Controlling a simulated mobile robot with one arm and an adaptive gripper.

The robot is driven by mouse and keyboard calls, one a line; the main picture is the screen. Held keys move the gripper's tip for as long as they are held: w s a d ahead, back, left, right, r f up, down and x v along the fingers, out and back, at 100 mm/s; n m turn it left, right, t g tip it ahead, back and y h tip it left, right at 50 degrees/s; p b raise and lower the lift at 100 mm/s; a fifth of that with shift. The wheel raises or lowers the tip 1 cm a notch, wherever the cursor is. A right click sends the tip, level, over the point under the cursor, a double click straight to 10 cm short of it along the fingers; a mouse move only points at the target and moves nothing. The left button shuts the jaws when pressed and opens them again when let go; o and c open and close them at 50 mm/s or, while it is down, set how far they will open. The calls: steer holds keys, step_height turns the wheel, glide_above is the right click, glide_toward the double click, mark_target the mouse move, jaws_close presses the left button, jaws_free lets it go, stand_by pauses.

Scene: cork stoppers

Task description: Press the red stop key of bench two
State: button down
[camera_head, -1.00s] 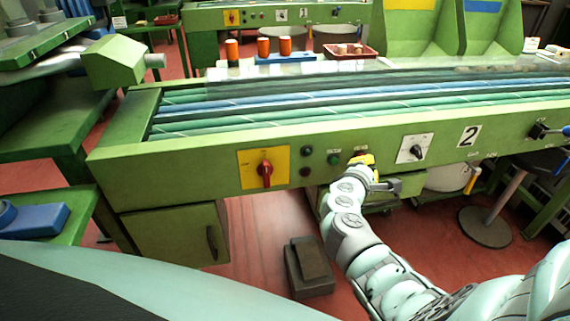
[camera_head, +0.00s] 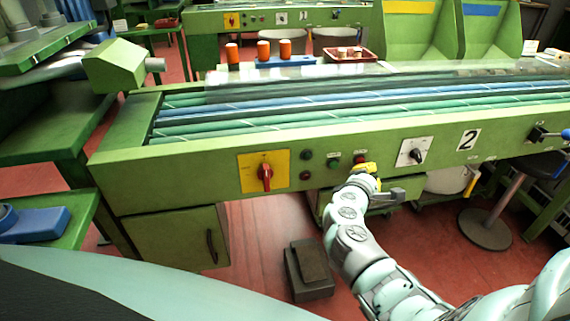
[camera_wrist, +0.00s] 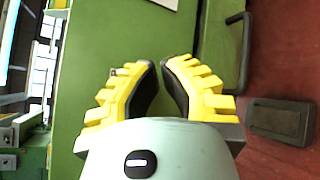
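The red stop key (camera_head: 360,159) is on the green front panel of bench two (camera_head: 230,155), left of the white switch plate (camera_head: 400,158). Green panel (camera_wrist: 105,40) fills the view past the tips; the red key cannot be made out there.
A green button (camera_head: 333,163), dark buttons and a red rotary switch (camera_head: 265,172) on a yellow plate lie left of the key. A black knob (camera_head: 540,134) sticks out at right. A dark pedal box (camera_head: 309,270) stands on the red floor.

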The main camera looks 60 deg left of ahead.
steer(key=d, duration=0.1)
steer(key=s+d, duration=0.1)
steer(key=d, duration=0.1)
steer(key=s+d, duration=0.1)
steer(key=shift+d+p, duration=0.35)
steer(key=shift+p, duration=0.05)
stand_by(0.9)
